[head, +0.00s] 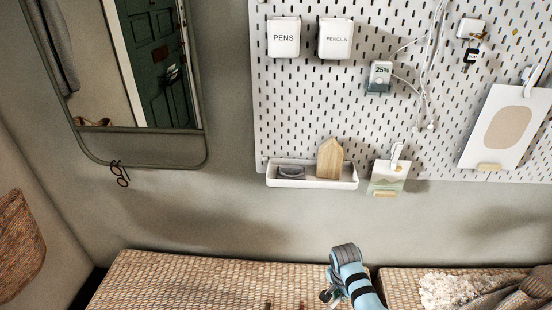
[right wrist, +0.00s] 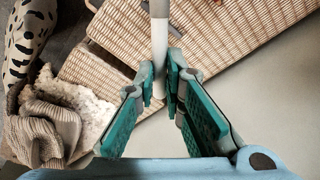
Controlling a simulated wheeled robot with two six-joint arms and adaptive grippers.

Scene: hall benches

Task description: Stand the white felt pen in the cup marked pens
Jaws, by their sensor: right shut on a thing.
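The white felt pen (right wrist: 159,42) is a pale rod between the green finger pads of my right gripper (right wrist: 160,85) in the right wrist view. The gripper is shut on it, and the pen's far part sticks out beyond the fingers. In the head view my right gripper (head: 327,293) shows only in small part beside my blue wrist, low over the bench; the pen cannot be made out there. The white cup marked PENS (head: 284,38) hangs at the upper left of the pegboard, well above the gripper. The inside of the cup cannot be seen. My left gripper is not in view.
A similar cup marked PENCILS (head: 335,39) hangs just right of the pens cup. Below, a white tray (head: 312,182) holds a wooden house shape (head: 330,158). A charger (head: 380,76) with cables hangs to the right. Woven benches (head: 190,280) stand below; a mirror (head: 150,150) hangs left.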

